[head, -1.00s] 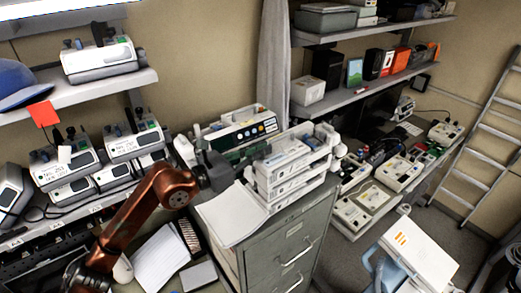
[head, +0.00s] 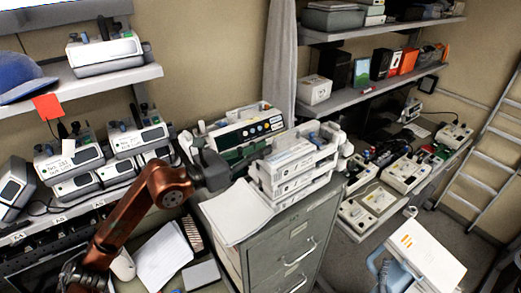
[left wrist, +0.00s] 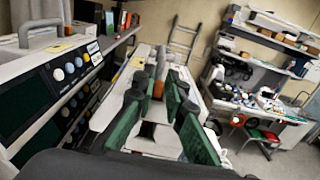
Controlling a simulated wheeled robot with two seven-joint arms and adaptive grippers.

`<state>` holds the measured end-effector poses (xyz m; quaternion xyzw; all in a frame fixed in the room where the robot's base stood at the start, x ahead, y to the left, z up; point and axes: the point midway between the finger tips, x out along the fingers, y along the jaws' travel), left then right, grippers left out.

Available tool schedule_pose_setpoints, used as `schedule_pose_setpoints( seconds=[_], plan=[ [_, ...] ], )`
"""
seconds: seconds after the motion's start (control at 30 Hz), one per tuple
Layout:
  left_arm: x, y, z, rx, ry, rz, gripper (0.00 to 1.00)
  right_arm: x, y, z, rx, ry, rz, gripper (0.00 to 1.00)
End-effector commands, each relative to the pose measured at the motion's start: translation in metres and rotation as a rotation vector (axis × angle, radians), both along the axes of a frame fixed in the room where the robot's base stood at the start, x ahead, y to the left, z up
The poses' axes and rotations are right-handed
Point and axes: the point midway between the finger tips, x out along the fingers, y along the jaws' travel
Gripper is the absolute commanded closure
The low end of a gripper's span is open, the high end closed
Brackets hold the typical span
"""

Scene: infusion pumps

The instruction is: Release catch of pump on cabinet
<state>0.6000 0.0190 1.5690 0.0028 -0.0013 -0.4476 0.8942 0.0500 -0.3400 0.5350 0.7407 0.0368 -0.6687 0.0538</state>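White pumps (head: 292,168) lie stacked on the grey filing cabinet (head: 262,262), and a pale pump body also shows in the left wrist view (left wrist: 150,137). My left gripper (head: 252,154) reaches in from the left, at the left end of the stack's top. In the left wrist view its two green-padded fingers (left wrist: 157,88) stand apart, with pale pump parts and a small orange patch visible between them. I see nothing clamped, and contact with the pump cannot be told. The catch cannot be made out clearly. My right gripper is not in view.
A wider pump with a button row (head: 248,131) stands just behind the gripper, close on the left in the wrist view. Papers (head: 236,210) lie on the cabinet's left. Shelves with more pumps (head: 68,160) stand at left. A ladder (head: 497,150) leans at right.

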Motion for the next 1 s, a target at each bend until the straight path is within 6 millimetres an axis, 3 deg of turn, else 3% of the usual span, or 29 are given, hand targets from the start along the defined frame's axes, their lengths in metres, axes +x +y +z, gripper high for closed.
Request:
schedule_pose_setpoints(
  seconds=[0.2, 0.53, 1.0],
  plan=[
    [0.0, -0.001, 0.0, 0.0, 0.0, -0.001, 0.74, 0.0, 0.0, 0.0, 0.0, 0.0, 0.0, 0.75],
    [-0.003, 0.005, -0.001, 0.0, 0.001, 0.001, 0.74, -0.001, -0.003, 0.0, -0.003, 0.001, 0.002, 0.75],
    [-0.055, 0.074, -0.002, 0.003, 0.002, 0.002, 0.74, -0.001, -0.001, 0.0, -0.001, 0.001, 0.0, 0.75]
  ],
)
